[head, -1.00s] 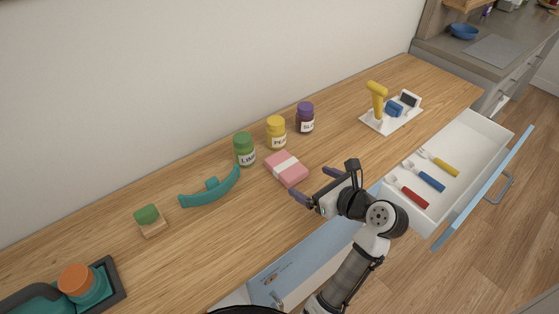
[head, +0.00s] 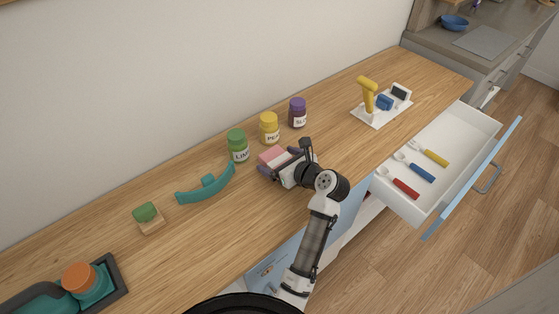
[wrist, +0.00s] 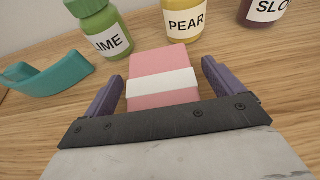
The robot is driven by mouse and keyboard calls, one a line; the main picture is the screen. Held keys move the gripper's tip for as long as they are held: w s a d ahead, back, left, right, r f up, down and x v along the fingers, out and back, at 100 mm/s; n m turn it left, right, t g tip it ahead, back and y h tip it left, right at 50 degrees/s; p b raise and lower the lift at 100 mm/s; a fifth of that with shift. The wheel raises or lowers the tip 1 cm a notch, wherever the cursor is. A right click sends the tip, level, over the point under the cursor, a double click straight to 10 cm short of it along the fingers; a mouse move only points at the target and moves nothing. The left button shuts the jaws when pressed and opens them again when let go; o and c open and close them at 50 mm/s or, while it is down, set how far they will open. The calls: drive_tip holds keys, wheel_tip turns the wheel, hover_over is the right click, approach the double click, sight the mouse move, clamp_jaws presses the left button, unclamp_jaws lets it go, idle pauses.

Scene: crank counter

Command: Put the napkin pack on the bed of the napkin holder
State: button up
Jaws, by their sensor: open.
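The napkin pack, a pink block with a white band, (head: 271,155) lies flat on the wooden counter. In the wrist view the pack (wrist: 162,84) lies between the two purple fingers, with a gap on each side. My gripper (head: 278,162) is open around the pack, and partly hides it in the head view.
Green (head: 237,146), yellow (head: 269,128) and purple (head: 297,113) labelled jars stand behind the pack. A white board with a yellow-handled device (head: 368,92) is at the right. An open drawer (head: 470,135) holds utensils. A green-topped block (head: 148,218) and dark tray (head: 118,277) stand left.

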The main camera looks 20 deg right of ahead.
drive_tip(key=c, duration=1.2)
drive_tip(key=shift+o, duration=0.2)
drive_tip(key=shift+r, duration=0.15)
